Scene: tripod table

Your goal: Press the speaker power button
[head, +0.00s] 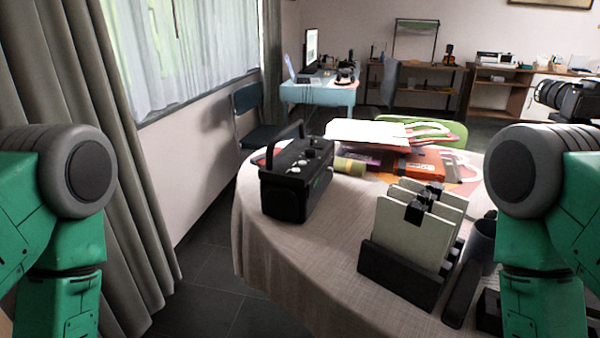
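A black boxy speaker (290,196) with a raised carry handle stands at the left side of the round table (300,256). Light-coloured knobs or buttons show on its upper face, and a small green detail shows on its side. The power button is too small to tell apart. My two green arms stand at the left and right edges of the head view, both apart from the speaker. Neither gripper shows in this view.
A black rack with pale panels (413,233) stands at the table's front. Right of the speaker lie an orange box (420,172), papers (367,132) and a rolled greenish item (350,166). A camera (570,98) shows at right. A chair (256,115) stands behind at left.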

